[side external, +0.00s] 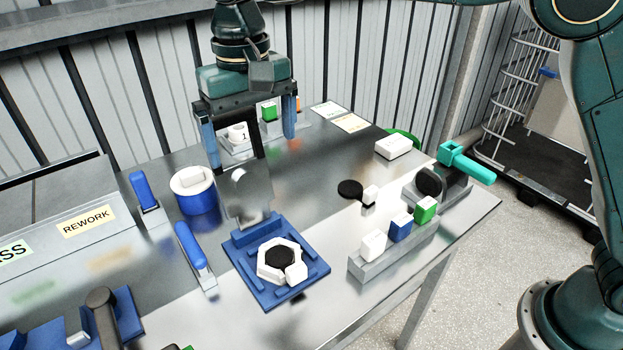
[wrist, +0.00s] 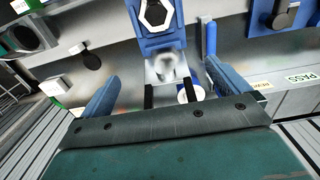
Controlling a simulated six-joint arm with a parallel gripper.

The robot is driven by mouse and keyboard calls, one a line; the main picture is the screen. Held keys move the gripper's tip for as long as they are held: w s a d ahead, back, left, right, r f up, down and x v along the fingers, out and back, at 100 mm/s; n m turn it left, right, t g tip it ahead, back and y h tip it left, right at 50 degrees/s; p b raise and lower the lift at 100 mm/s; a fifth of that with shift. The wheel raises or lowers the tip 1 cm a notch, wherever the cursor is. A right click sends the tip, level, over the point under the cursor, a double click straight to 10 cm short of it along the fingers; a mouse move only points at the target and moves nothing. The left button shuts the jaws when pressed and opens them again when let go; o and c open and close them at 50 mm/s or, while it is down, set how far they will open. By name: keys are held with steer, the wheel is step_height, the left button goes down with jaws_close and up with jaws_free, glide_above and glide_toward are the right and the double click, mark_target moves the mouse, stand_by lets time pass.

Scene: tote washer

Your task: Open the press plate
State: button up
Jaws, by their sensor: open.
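The press stands mid-table. Its blue base (side external: 240,262) holds a white hexagonal part (side external: 265,270) with a black round centre; the base also shows at the top of the wrist view (wrist: 160,43). A shiny metal plate (side external: 247,200), which looks like the press plate, stands roughly upright at the base's rear edge. It shows below the base in the wrist view (wrist: 165,70). My gripper (side external: 252,150) is open and empty, with its blue fingers spread wide above and behind the plate. I cannot tell whether a finger touches it.
A blue-and-white round container (side external: 195,195) and blue-handled tools (side external: 190,245) stand left of the press. A grey rack (side external: 370,265) with white, blue and green blocks and a teal-handled device (side external: 465,162) stand right. Bare metal tabletop lies between the press and rack.

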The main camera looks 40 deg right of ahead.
steer(key=s+f, duration=0.8)
steer(key=s, duration=0.5)
step_height(320, 180, up, 14)
steer(key=s+d+t+y, duration=0.1)
steer(key=s+d+t, duration=0.1)
steer(key=d, duration=1.4)
steer(key=shift+s+d+f, duration=0.15)
steer(key=shift+s+d, duration=0.1)
steer(key=shift+s, duration=0.4)
steer(key=shift+d, duration=0.1)
stand_by(0.3)
steer(key=s+d+f+t+h, duration=0.1)
steer(key=s+d+f+t, duration=0.2)
steer(key=s+d, duration=0.7)
step_height(320, 180, down, 3)
steer(key=shift+s+d+r+t, duration=0.2)
steer(key=shift+s+d+t, duration=0.1)
steer(key=shift+d, duration=0.85)
